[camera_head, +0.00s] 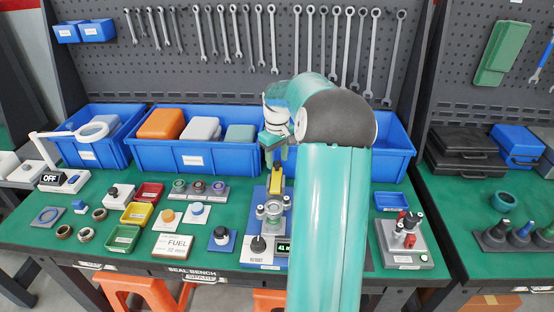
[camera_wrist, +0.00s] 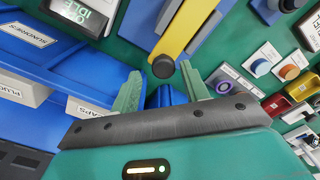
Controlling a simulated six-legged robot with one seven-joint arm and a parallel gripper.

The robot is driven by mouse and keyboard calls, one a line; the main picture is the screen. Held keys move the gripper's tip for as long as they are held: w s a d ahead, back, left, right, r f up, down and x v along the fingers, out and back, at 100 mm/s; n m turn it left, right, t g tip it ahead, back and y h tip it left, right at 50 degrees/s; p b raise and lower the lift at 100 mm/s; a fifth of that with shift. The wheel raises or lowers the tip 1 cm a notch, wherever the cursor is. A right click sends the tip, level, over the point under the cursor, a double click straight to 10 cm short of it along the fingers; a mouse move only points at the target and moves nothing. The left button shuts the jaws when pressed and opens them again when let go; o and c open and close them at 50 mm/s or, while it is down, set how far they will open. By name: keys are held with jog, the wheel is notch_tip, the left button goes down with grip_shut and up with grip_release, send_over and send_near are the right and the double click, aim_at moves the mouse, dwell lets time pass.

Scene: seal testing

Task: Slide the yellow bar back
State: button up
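The yellow bar (camera_head: 276,181) lies on the blue seal tester (camera_head: 253,215) on the green bench, behind its clear round chamber. In the wrist view the yellow bar (camera_wrist: 188,25) runs down along a grey rail and ends in a round black knob (camera_wrist: 163,67). My gripper (camera_head: 273,158) is above the back end of the bar. In the wrist view my gripper (camera_wrist: 160,72) is open, its two green fingers apart, with the knob showing between the fingertips. I cannot tell whether the fingers touch it.
Blue bins (camera_head: 180,157) stand along the bench's back, close behind my gripper; a bin also shows in the wrist view (camera_wrist: 60,60). A dial and a small display (camera_head: 284,247) sit at the tester's front. A black-knobbed blue block (camera_head: 222,238) stands to its left.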

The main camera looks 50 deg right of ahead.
jog(key=shift+s+a, duration=0.15)
notch_tip(320, 180, up, 14)
dwell(0.6)
dwell(0.4)
